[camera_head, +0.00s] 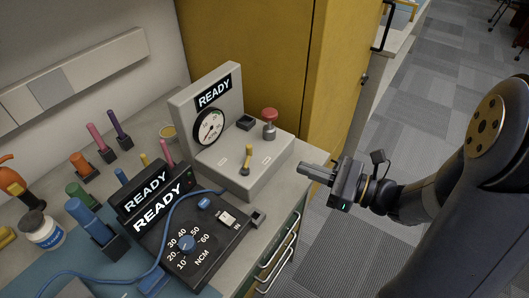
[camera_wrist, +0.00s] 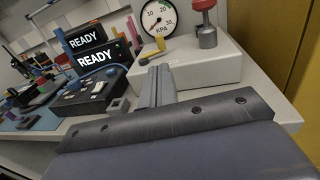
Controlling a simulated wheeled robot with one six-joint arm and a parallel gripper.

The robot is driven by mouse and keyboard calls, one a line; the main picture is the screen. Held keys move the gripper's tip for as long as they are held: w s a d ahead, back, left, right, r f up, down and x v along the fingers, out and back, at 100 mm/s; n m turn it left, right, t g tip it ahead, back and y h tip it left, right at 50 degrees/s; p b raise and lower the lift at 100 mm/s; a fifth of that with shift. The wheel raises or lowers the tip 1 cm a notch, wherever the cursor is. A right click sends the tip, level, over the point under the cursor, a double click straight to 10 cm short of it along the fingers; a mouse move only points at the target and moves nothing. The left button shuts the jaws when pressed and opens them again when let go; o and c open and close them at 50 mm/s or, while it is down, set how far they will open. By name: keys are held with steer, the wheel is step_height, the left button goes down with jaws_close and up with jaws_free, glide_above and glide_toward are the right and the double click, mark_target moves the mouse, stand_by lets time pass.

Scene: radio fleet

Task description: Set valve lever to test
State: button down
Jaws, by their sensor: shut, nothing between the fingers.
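The valve lever (camera_head: 248,157) is a small yellow handle on top of the light grey test unit (camera_head: 268,165). It stands between two small pale labels too small to read. It also shows in the wrist view (camera_wrist: 159,45), just beyond my fingertips. The unit's upright panel has a READY display (camera_head: 213,92) and a round KPA gauge (camera_head: 209,128). My gripper (camera_head: 302,171) is shut and empty. In the head view it is right of the unit, apart from the lever, with its fingers pointing left.
A red-topped knob (camera_head: 269,122) stands behind the lever on the unit. A black torque tester (camera_head: 190,235) with a dial and blue cable is at the front left. Several coloured tools stand on the bench's left. A yellow cabinet (camera_head: 260,50) rises behind.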

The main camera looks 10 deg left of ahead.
mark_target(258, 157)
steer(key=x, duration=1.1)
steer(key=shift+w+a+n+g, duration=0.25)
steer(key=shift+n+g, duration=0.35)
steer(key=shift+g, duration=0.3)
steer(key=shift+w+a+n+g+y+p, duration=0.15)
steer(key=shift+n+g+p, duration=0.25)
steer(key=shift+g, duration=0.35)
steer(key=shift+w+a+n+g+y+p, duration=0.15)
steer(key=shift+n+g, duration=0.35)
steer(key=shift+g, duration=0.25)
steer(key=shift+w+a, duration=0.1)
steer(key=shift+a, duration=0.3)
steer(key=shift+w+a, duration=0.1)
steer(key=shift+a, duration=0.1)
steer(key=shift+d, duration=0.2)
steer(key=w+d, duration=0.1)
steer(key=d, duration=0.3)
steer(key=w+d, duration=0.1)
steer(key=d, duration=0.3)
steer(key=w+d, duration=0.1)
steer(key=d, duration=0.4)
steer(key=shift+w, duration=0.4)
